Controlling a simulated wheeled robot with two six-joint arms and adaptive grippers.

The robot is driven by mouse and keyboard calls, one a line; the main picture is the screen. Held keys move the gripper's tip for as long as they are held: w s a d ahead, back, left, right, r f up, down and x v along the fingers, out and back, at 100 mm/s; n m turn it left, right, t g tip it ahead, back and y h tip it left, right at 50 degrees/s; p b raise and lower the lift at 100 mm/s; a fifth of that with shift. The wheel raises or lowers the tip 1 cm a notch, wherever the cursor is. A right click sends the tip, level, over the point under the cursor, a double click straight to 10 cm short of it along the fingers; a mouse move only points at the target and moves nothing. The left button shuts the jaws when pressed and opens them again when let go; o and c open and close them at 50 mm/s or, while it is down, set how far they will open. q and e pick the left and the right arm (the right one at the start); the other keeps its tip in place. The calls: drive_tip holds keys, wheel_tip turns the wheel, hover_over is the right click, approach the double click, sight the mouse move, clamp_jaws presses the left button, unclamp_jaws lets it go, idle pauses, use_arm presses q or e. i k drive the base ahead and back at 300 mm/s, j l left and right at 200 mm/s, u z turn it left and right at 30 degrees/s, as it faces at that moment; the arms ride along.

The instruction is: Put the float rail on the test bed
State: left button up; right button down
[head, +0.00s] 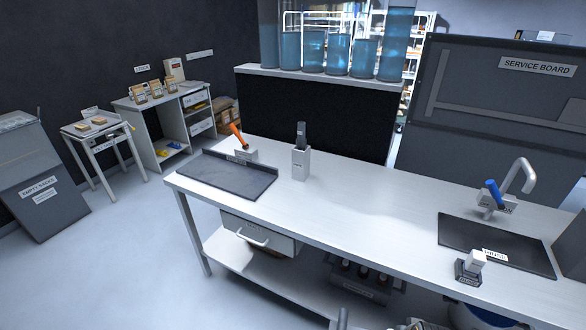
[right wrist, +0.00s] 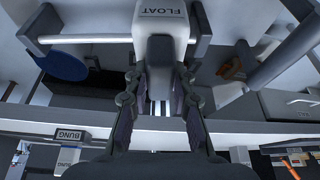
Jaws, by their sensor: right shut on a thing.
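The float rail (right wrist: 162,22) shows in the right wrist view as a white block lettered FLOAT, with pale bars at its sides and a dark grip (right wrist: 160,50) below the lettering. My right gripper (right wrist: 160,82) is shut on that grip, one finger on each side. My left gripper is not in view. I can read no label naming a test bed.
The long white bench (head: 350,210) has a clear middle. It carries a dark tray (head: 225,180), a grey upright holder (head: 301,162), a dark sink mat (head: 480,238), a tap (head: 520,178) and a bung (head: 472,265). A drawer (head: 258,235) hangs under it. Water cylinders (head: 338,52) stand behind.

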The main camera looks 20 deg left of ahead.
sight(233, 181)
drive_tip(key=i+j+z, duration=0.1)
drive_tip(key=j, duration=0.95)
drive_tip(key=i+j+z, duration=0.1)
drive_tip(key=j, duration=1)
drive_tip(key=i+j+z, duration=0.1)
drive_tip(key=j, duration=0.95)
